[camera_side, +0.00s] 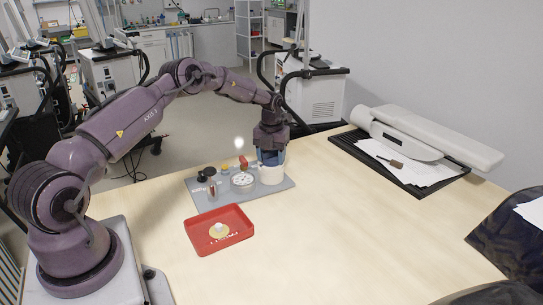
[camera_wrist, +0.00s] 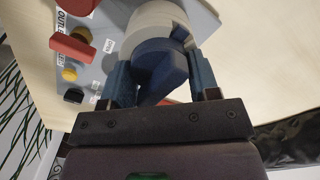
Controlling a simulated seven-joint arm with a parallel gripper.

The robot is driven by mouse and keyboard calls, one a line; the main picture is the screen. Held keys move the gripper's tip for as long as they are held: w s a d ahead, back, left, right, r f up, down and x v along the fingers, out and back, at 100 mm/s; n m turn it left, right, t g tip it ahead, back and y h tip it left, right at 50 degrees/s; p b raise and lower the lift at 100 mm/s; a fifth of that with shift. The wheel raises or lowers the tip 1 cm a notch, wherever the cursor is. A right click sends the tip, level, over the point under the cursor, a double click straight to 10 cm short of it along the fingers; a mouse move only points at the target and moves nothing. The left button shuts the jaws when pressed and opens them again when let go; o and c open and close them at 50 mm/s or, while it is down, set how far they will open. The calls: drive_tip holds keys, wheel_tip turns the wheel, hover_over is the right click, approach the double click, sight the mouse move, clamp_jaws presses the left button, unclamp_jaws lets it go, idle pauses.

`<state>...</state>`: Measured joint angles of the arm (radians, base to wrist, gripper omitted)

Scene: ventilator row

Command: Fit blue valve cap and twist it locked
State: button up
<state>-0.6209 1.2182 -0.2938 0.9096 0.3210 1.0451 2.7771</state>
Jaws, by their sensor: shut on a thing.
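The blue valve cap (camera_wrist: 160,70) is between the fingers of my gripper (camera_wrist: 163,85) in the wrist view. It sits against the top of a white cylindrical housing (camera_wrist: 150,20). In the side view my gripper (camera_side: 270,157) points down at the white housing (camera_side: 271,175) on the right end of a grey panel (camera_side: 205,198). The gripper is shut on the cap. The fingers and wrist hide most of the cap in the side view. I cannot tell how deep the cap is seated or whether it is locked.
A red lever (camera_wrist: 73,47) stands close beside the housing, with yellow (camera_wrist: 69,74) and black (camera_wrist: 74,95) knobs near it. A red tray (camera_side: 230,240) with small parts lies in front of the panel. A black mat with papers (camera_side: 400,165) is at the right. The table's middle is clear.

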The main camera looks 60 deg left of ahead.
drive_tip(key=m, duration=0.1)
drive_tip(key=f+m, duration=0.1)
drive_tip(key=m, duration=0.2)
drive_tip(key=shift+s+d+f, duration=0.1)
drive_tip(key=shift+s+f, duration=0.15)
drive_tip(key=shift+f, duration=0.05)
drive_tip(key=shift+r+m, duration=0.1)
drive_tip(key=shift+m, duration=0.2)
drive_tip(key=o, duration=1.4)
drive_tip(key=shift+o, duration=0.2)
drive_tip(key=shift+w+d, duration=0.2)
drive_tip(key=shift+d, duration=0.05)
drive_tip(key=shift+r, duration=0.1)
drive_tip(key=shift+a+r, duration=0.15)
drive_tip(key=shift+r, duration=1.7)
drive_tip(key=shift+a+r, duration=0.1)
drive_tip(key=shift+r, duration=1.7)
